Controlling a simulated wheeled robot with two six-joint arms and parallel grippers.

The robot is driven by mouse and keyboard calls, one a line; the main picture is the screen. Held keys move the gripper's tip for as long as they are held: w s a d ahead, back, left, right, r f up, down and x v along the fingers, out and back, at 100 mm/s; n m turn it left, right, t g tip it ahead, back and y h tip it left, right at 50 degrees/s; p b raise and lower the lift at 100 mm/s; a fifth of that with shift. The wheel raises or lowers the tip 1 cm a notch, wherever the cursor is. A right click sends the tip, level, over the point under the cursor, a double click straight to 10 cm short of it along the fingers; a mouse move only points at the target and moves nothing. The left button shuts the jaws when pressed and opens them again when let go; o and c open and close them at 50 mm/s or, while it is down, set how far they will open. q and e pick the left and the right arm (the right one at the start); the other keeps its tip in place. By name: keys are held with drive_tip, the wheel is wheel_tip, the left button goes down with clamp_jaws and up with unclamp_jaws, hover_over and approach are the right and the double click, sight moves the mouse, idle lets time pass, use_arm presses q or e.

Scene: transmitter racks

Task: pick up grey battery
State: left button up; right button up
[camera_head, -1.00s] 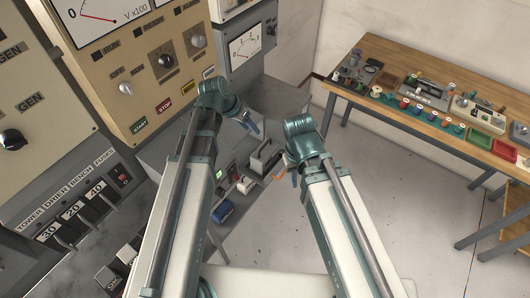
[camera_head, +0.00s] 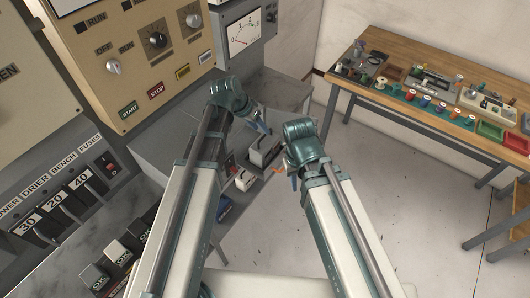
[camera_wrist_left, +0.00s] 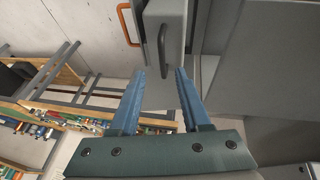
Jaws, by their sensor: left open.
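A grey box with a dark carrying handle, which looks like the grey battery (camera_head: 264,153), stands on the grey surface between my two arms. In the left wrist view a grey box with a dark handle (camera_wrist_left: 166,45) shows just beyond the fingers. My left gripper (camera_head: 262,124) is open and empty, near the box and on its far side in the head view. In the left wrist view its two blue fingers (camera_wrist_left: 157,78) are apart, with nothing between the tips. My right gripper (camera_head: 292,180) is right of the box; its jaw state is unclear.
A smaller pale box (camera_head: 245,180) and a blue one (camera_head: 223,206) sit nearer, partly hidden by my left arm. An orange loop (camera_wrist_left: 127,22) shows beside the grey box. Control panels stand left. A wooden workbench (camera_head: 415,110) with spools is at right; the floor between is clear.

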sight(263, 134)
use_arm(q)
drive_tip(key=b+x, duration=0.4)
drive_tip(key=shift+w+a+f, duration=0.1)
drive_tip(key=shift+a+f, duration=0.1)
drive_tip(key=shift+f, duration=0.15)
drive_tip(key=shift+w+d+f+b, duration=0.1)
drive_tip(key=shift+d+f+b, duration=0.1)
drive_tip(key=shift+f+b, duration=0.25)
drive_tip(key=shift+r, duration=0.2)
clamp_jaws()
idle(0.7)
